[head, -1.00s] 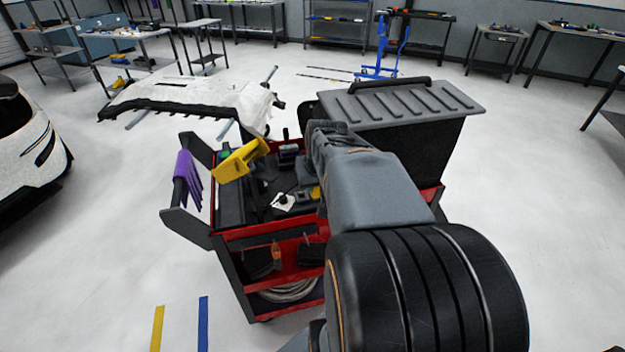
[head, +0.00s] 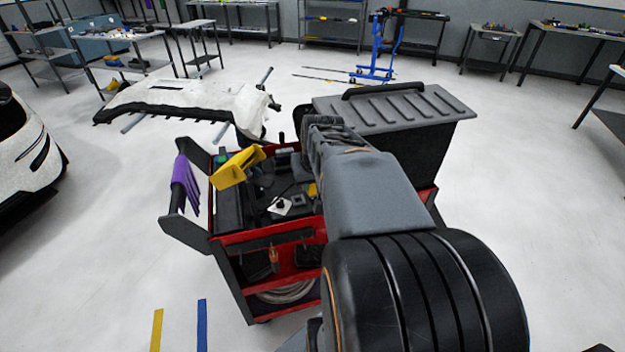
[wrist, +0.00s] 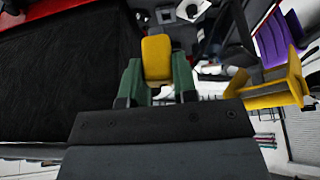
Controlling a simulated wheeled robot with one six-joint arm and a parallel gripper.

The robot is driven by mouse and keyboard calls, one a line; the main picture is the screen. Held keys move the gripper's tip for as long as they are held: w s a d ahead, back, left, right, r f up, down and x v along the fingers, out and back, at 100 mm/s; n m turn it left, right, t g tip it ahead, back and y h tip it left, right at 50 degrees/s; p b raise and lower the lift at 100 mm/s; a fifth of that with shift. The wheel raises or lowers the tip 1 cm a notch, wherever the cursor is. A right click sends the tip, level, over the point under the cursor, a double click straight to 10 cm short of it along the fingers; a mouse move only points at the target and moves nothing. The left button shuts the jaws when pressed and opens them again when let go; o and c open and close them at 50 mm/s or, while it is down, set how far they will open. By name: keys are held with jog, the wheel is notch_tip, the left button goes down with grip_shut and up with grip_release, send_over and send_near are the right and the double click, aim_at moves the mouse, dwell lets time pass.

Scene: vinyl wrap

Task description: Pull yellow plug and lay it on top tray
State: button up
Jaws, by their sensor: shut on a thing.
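In the wrist view my gripper (wrist: 157,84) is shut on the yellow plug (wrist: 157,56), a small rounded yellow block between the green fingers. In the head view my arm hides the fingers, and a small yellow patch (head: 313,190) shows beside it, which may be the plug. The top tray (head: 268,236) of the red and black cart lies below and left of my arm, holding several small dark items and a white piece. I cannot tell whether the plug touches anything beneath it.
A white bumper panel (head: 190,98) lies behind.

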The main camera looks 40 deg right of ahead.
jog(key=shift+r+p, duration=0.65)
jog(key=shift+r, duration=0.4)
